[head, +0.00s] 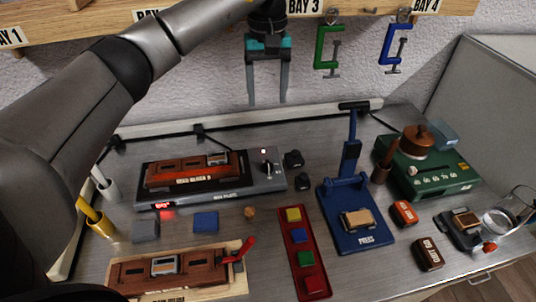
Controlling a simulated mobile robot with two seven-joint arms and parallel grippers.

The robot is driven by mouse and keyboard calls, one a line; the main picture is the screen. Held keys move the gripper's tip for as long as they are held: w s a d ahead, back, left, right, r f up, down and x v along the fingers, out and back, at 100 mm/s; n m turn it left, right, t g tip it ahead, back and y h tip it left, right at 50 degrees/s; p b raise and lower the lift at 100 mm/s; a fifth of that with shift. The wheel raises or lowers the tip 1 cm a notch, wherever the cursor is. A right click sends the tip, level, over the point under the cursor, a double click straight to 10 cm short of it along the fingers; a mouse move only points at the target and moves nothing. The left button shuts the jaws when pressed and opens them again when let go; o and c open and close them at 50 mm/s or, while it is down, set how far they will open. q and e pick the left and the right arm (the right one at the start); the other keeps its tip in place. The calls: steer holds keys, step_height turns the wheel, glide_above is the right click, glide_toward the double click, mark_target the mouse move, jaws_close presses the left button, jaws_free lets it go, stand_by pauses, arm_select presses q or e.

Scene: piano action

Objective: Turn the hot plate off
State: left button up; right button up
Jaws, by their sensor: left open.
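The hot plate (232,190) is a dark grey, low slab at the left middle of the bench, with a red-brown wooden part (190,170) lying on top. A red light (165,206) glows at its front left. At its right end is a small lever or knob (267,166) with a small light (263,152) above it. My left gripper (267,101) hangs above and behind that right end in the picture, jaws apart and empty, fingers pointing down. It appears clear of the hot plate. My right gripper is not in view.
A blue press (365,235) stands right of the hot plate, with a red tray (300,262) of coloured blocks before it. A green device (435,165) stands at the right. Clamps (328,47) hang from the shelf (352,6). Two small black objects (293,158) lie beside the knob.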

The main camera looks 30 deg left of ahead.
arm_select(q)
steer(key=b, duration=0.5)
glide_above(268, 163)
step_height(268, 163, down, 5)
step_height(268, 163, down, 16)
steer(key=shift+r+b, duration=0.15)
steer(key=shift+b, duration=0.25)
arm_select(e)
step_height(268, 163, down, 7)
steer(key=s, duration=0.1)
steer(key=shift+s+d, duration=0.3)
arm_select(q)
jaws_close()
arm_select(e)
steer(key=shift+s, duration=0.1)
